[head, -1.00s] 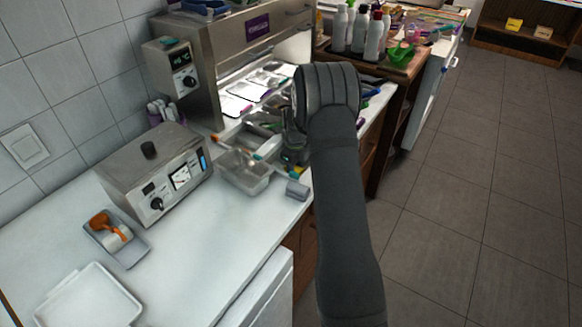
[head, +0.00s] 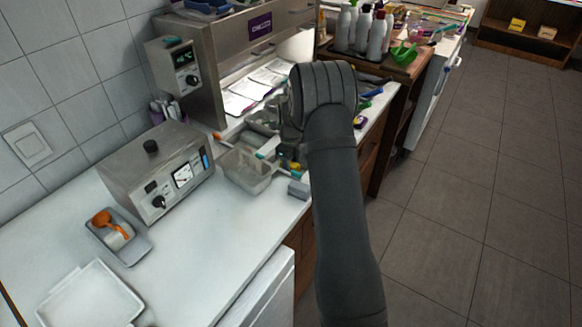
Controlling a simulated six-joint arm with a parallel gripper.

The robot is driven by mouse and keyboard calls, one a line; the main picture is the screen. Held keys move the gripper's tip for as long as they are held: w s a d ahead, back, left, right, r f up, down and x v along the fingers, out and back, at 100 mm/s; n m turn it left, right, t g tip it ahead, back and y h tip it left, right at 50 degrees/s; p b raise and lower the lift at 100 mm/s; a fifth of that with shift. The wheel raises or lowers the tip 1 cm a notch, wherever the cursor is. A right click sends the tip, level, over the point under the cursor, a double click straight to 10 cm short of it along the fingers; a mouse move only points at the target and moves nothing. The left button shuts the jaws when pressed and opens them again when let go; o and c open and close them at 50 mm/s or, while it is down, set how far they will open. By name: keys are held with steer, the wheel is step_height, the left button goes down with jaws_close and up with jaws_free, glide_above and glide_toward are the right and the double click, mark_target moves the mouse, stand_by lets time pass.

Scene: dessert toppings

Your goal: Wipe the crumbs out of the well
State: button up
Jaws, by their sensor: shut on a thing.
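My gripper (head: 287,148) is over the counter at the centre of the view, mostly hidden behind my dark wrist and forearm. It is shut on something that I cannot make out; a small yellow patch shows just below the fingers. A translucent grey rectangular well (head: 247,172) is just left of the gripper. More metal wells lie behind it, partly covered by the arm. Crumbs are too small to make out, and whether the held thing touches a well is hidden.
A small grey block (head: 298,189) sits at the counter's front edge. A steel control box (head: 157,172) stands left of the well. A grey tray with an orange-handled item (head: 108,226) and a white tray (head: 90,297) lie front left. The white counter between is clear.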

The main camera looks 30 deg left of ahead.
step_height(320, 180, up, 12)
steer(key=shift+f, duration=0.2)
stand_by(0.4)
steer(key=shift+w+d, duration=0.1)
stand_by(0.4)
steer(key=w+d+n, duration=0.1)
steer(key=d, duration=0.2)
steer(key=w+d+n, duration=0.1)
steer(key=w+d, duration=0.1)
steer(key=d, duration=0.1)
steer(key=w+d+r+n, duration=0.1)
steer(key=w+d, duration=0.1)
steer(key=d, duration=0.2)
steer(key=shift+w, duration=0.1)
steer(key=w+d+r+n, duration=0.1)
steer(key=d+n, duration=0.4)
steer(key=d, duration=1.2)
steer(key=w+d+n, duration=0.2)
steer(key=d+n, duration=0.4)
steer(key=d, duration=1.1)
steer(key=shift+r+n, duration=0.3)
steer(key=shift+r, duration=0.1)
